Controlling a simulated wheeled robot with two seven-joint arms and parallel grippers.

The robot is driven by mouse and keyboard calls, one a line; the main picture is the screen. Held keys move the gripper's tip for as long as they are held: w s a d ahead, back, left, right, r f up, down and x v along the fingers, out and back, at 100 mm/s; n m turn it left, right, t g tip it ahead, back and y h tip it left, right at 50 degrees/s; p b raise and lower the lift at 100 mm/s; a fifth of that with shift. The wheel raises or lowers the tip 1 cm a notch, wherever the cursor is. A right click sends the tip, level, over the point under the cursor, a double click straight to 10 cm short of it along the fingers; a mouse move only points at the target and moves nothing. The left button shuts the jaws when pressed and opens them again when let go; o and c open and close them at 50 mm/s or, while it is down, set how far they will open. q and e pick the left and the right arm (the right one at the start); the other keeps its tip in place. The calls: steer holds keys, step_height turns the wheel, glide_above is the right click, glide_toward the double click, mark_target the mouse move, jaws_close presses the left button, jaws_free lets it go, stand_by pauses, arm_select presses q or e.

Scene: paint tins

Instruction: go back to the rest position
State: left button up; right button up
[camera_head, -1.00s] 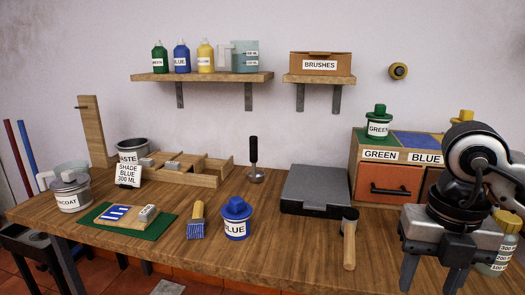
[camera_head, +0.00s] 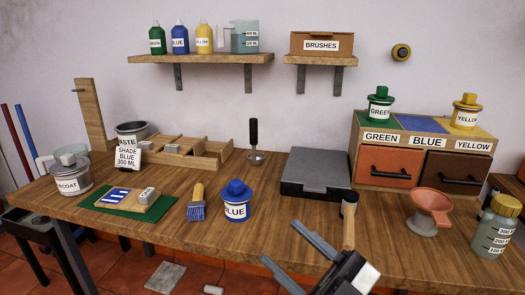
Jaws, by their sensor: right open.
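My right gripper (camera_head: 290,250) is at the bottom of the head view, in front of the bench's front edge. Its two fingers are spread apart with nothing between them. Its body hides the lower end of a wooden-handled mallet (camera_head: 349,222). My left gripper is not in view. A blue paint tin (camera_head: 236,208) stands on the wooden bench (camera_head: 285,215), left of and behind the right gripper. A green tin (camera_head: 379,110) and a yellow tin (camera_head: 466,115) stand on top of the drawer cabinet (camera_head: 435,134).
A pink funnel (camera_head: 431,203) on a grey base and a measuring bottle (camera_head: 497,228) stand at the bench's right. A dark flat case (camera_head: 316,173) lies behind the mallet. A blue brush (camera_head: 197,208) and green mat (camera_head: 104,220) lie left. Wall shelves (camera_head: 200,58) hang above.

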steer(key=w+d+f+m+t+h, duration=0.2)
steer(key=d+f+m+t+h, duration=0.35)
steer(key=f+m+h, duration=0.65)
steer(key=s+d+f+m+g+h, duration=0.2)
steer(key=s+f, duration=0.3)
steer(key=f, duration=0.4)
steer(key=s+d+f+m+g+h, duration=0.2)
steer(key=s+f+g, duration=0.3)
steer(key=f, duration=0.3)
steer(key=shift+s+d+f+m+h, duration=0.25)
steer(key=shift+f+m+h, duration=0.1)
steer(key=shift+h, duration=0.25)
steer(key=shift+g, duration=0.25)
